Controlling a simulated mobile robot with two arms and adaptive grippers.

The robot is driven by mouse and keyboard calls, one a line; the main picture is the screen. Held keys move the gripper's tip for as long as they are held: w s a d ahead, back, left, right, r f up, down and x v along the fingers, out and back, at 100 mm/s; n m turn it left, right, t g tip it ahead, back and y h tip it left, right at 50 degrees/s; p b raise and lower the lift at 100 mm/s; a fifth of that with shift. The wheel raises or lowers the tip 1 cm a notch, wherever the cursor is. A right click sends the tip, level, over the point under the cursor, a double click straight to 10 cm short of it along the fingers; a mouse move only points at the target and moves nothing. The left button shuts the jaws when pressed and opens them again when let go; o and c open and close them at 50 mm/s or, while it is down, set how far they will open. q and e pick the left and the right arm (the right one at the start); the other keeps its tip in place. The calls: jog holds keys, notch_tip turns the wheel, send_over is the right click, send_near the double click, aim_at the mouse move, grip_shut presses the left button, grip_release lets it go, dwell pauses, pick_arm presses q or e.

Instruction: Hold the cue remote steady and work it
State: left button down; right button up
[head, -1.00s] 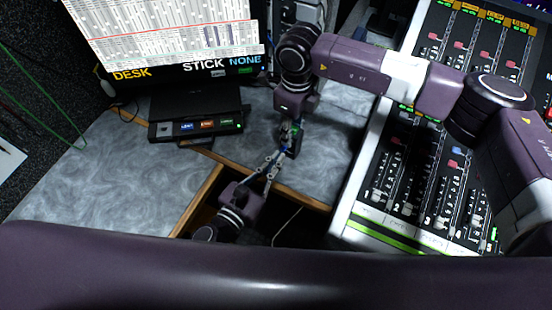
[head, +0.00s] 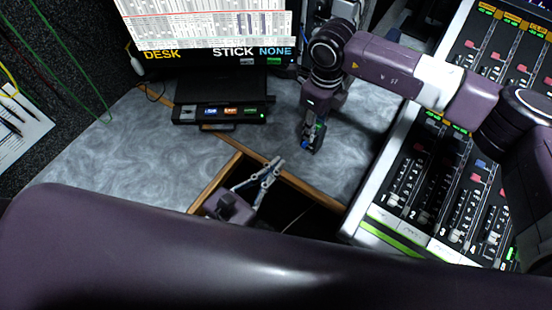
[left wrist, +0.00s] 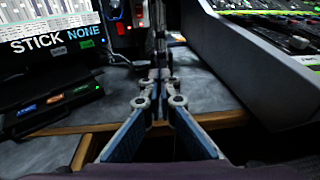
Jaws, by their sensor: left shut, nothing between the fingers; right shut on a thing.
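The cue remote (head: 313,139), a small dark piece with green and blue spots, is at the tips of my right gripper (head: 311,128). My right gripper points down and is shut on it, above the grey desk; the fingers hide part of it. My left gripper (head: 277,166) is shut and empty, below and left of the remote, with a clear gap in the head view. In the left wrist view the left fingertips (left wrist: 154,76) meet in the middle, in front of the right arm, and the remote cannot be made out there.
A monitor (head: 205,58) reading DESK, STICK and NONE stands at the back. A black box (head: 220,113) with blue, orange and green labels sits before it. A mixing console (head: 395,195) with faders is at right. A dark wood-edged opening (head: 290,208) lies below my left gripper.

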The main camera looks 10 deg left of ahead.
aim_at(306, 144)
pick_arm(q)
jog(key=c, duration=2.7)
grip_release()
